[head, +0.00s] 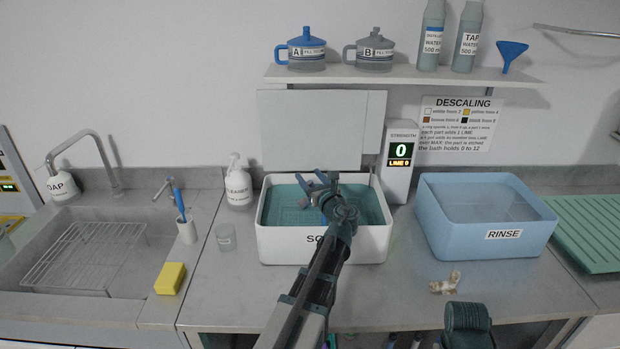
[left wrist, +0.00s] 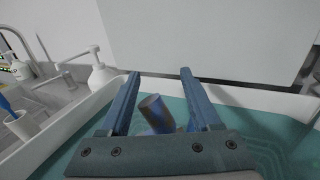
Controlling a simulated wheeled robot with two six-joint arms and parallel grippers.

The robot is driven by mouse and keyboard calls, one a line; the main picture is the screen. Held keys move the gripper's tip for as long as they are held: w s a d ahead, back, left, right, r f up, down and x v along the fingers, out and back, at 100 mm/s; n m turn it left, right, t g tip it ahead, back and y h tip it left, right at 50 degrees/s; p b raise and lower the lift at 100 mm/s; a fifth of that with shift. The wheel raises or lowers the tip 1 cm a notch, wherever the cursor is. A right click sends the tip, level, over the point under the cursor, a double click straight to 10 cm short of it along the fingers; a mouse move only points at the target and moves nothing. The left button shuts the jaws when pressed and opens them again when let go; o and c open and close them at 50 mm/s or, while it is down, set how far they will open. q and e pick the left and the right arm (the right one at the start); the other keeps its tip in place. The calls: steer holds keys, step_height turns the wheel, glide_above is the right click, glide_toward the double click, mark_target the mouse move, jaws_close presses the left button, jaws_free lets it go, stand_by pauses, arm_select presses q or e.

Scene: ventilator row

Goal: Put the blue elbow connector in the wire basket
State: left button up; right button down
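My left gripper (head: 318,180) reaches over the white bath labelled SO… (head: 375,246), whose label is partly hidden by my arm. In the left wrist view its two fingers (left wrist: 160,78) stand apart. A blue tube-like piece with brownish patches (left wrist: 155,112), seemingly the elbow connector, shows between the fingers, with gaps on both sides. Its lower part is hidden by the gripper body. I cannot tell how deep it sits in the bath. A wire rack or basket (head: 85,255) lies in the sink at the left. My right gripper is not seen.
A blue RINSE tub (head: 484,249) stands right of the bath. A mottled whitish-brown piece (head: 445,284) lies on the counter before it.

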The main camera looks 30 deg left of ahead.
arm_select(q)
steer(key=v, duration=1.2)
